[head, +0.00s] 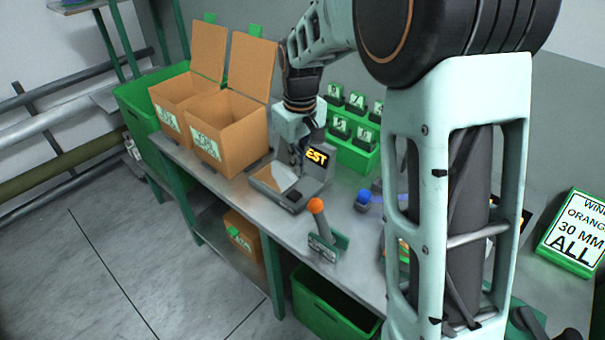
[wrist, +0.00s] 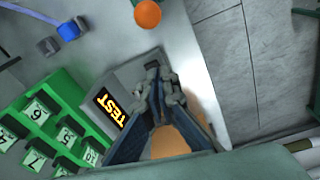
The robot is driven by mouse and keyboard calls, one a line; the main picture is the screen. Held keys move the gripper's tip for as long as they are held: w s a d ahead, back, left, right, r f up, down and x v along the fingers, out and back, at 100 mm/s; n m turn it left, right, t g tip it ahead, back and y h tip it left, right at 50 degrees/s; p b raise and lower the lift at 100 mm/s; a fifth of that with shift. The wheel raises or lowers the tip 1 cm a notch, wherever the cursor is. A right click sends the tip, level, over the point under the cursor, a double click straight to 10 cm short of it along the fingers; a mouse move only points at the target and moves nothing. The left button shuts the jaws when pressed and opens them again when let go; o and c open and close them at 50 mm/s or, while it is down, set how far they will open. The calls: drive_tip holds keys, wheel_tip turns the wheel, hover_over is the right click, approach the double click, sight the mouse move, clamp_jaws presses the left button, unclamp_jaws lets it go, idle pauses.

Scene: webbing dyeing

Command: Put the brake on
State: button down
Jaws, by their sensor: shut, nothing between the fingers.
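An orange ball knob (head: 316,205) tops a grey lever that leans up from a green bracket (head: 328,245) with a label at the bench's front edge. It looks like the brake lever, but its label is too small to read. The orange knob also shows at the top of the wrist view (wrist: 148,13). My gripper (head: 298,158) is shut and empty. It points down over a grey device (head: 286,198) with a lit TEST display (head: 317,158), behind and left of the knob and apart from it. In the wrist view my fingertips (wrist: 160,78) are beside the display.
Two open cardboard boxes (head: 228,120) stand on the bench left of my gripper. Green racks (head: 350,152) with numbered tags stand behind it. A small blue-topped item (head: 363,198) sits right of the lever. A green bin (head: 330,312) is below the bench.

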sight(320, 219)
wheel_tip(320, 219, down, 9)
drive_tip(key=shift+s+d+r+p, duration=0.45)
drive_tip(key=shift+s+d+r, duration=0.3)
drive_tip(key=shift+s+d, duration=0.3)
drive_tip(key=shift+s, duration=0.1)
drive_tip(key=shift+b, duration=0.35)
